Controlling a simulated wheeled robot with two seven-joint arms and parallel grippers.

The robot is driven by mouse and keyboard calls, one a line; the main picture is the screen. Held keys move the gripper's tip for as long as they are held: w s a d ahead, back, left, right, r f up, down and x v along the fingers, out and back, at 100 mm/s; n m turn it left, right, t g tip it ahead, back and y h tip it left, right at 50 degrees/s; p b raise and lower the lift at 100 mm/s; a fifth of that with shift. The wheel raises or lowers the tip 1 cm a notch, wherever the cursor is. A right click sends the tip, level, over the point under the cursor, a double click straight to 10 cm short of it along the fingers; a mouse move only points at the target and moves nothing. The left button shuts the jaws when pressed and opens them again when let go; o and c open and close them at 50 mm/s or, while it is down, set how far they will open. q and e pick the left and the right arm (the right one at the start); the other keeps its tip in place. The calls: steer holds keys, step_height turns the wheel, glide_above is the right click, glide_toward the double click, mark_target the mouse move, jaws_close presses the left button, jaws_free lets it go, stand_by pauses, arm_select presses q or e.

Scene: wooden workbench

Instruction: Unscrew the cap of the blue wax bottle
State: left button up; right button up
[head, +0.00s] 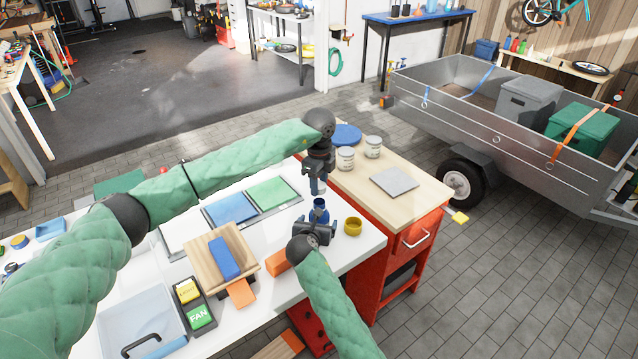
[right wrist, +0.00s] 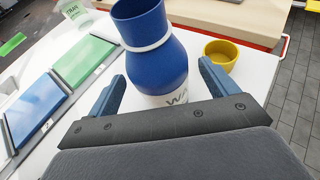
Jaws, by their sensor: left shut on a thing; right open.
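The blue wax bottle (right wrist: 165,70) stands upright on the white worktop, with a white ring below its blue top section and a partly hidden white label. It also shows in the head view (head: 320,205). I cannot tell whether the blue top section is a cap or the neck. My right gripper (head: 314,228) is open, its fingers apart on either side of the bottle's lower body in the right wrist view (right wrist: 160,88). My left gripper (head: 318,176) is above and beyond the bottle, pointing down, shut on a small pale thing (head: 318,187) that I cannot identify.
A yellow cup (head: 353,226) stands right of the bottle. Blue (head: 232,209) and green (head: 272,194) panels lie to the left. An orange block (head: 280,261) is left of my right gripper. A wooden-topped red cabinet (head: 424,190) with cans and a grey square stands behind.

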arm_select(q)
step_height(320, 180, down, 2)
steer(key=shift+f+b, duration=0.1)
steer(key=shift+b, duration=0.8)
arm_select(e)
steer(key=v, duration=0.9)
steer(key=shift+s, duration=0.35)
